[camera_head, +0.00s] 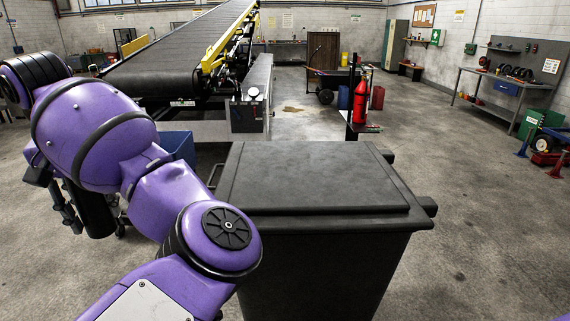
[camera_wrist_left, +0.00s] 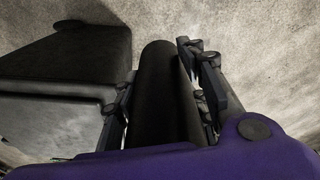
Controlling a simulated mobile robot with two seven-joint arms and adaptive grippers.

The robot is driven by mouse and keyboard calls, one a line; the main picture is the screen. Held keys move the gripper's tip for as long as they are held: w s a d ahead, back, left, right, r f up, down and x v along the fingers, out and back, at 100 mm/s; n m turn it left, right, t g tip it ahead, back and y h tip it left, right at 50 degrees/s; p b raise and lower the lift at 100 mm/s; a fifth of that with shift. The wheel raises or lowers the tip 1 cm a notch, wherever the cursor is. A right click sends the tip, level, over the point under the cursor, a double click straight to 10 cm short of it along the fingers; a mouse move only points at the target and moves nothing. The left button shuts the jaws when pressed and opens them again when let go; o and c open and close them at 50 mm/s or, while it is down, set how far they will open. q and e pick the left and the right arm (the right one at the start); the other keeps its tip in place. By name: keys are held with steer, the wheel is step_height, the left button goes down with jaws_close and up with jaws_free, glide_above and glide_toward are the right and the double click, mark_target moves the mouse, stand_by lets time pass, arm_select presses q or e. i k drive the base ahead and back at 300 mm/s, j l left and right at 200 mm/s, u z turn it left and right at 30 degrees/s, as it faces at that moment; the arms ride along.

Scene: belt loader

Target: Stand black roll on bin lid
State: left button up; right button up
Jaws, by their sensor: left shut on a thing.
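The black roll (camera_head: 96,212) hangs upright below my left wrist at the left of the head view, left of the bin and off its lid. My left gripper (camera_head: 92,220) is shut on it. In the left wrist view the roll (camera_wrist_left: 163,95) lies between the two dark fingers of the left gripper (camera_wrist_left: 165,85). The bin lid (camera_head: 315,178) is flat, dark and bare, on top of the black bin (camera_head: 320,260) in the middle of the head view. My right gripper is not in view.
A blue bin (camera_head: 177,143) stands behind my left arm. The belt loader (camera_head: 180,50) rises behind. A red extinguisher (camera_head: 361,100) stands beyond the bin.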

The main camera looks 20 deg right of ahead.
mark_target(276, 166)
steer(key=i+l+z, duration=0.25)
steer(key=l+z, duration=0.25)
steer(key=i+l+z, duration=0.15)
steer(key=i+z, duration=0.15)
steer(key=z, duration=0.2)
steer(key=i+l, duration=0.15)
steer(key=i, duration=0.15)
steer(key=i+l, duration=0.15)
steer(key=i, duration=0.15)
steer(key=z, duration=0.05)
